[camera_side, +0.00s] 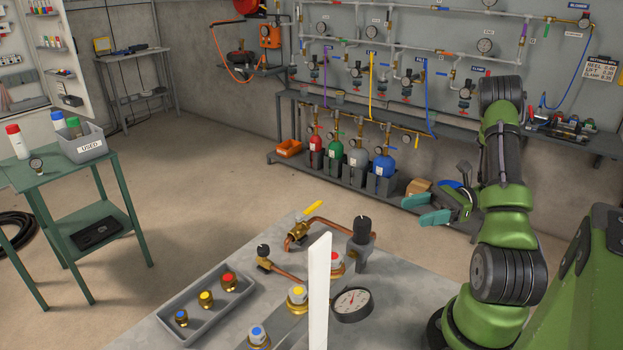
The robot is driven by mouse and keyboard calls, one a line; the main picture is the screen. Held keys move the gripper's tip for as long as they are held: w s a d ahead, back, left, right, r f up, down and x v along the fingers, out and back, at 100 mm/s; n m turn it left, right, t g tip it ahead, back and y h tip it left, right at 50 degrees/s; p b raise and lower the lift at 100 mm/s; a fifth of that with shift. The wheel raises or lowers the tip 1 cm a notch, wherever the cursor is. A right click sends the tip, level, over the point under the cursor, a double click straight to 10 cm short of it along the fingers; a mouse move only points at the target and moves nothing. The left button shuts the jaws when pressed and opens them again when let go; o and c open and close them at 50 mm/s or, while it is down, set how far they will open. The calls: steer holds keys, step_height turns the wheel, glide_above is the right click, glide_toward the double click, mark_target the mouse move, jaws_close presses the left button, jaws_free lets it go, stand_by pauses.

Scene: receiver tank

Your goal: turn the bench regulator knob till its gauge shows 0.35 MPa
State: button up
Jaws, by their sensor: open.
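The bench regulator's black knob (363,228) stands upright at the back of the grey bench, with copper pipe running to it from the left. A round gauge (352,302) with a white face and black rim sits at the bench's right side. Its needle shows, but the reading is too small to tell. I cannot tell for sure that this gauge belongs to that knob. My gripper (424,209), with teal fingers, is open and empty. In the picture it is right of the knob and slightly higher, apart from it.
A yellow-handled valve (303,222) and a smaller black knob (263,249) stand left of the regulator. A white upright strip (319,292) hides part of the bench. Other capped fittings (297,297) stand near the strip.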

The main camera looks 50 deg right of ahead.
mark_target(363, 220)
steer(key=x, duration=1.4)
steer(key=shift+w+a+f, duration=0.1)
steer(key=shift+w+a, duration=0.15)
steer(key=shift+a, duration=0.05)
steer(key=shift+c, duration=0.3)
steer(key=c, duration=0.9)
steer(key=shift+o, duration=0.2)
steer(key=m+t+h, duration=0.3)
steer(key=shift+t, duration=0.3)
steer(key=o, duration=0.9)
steer(key=v, duration=1.7)
steer(key=shift+s+a+r, duration=0.1)
steer(key=shift+r, duration=0.15)
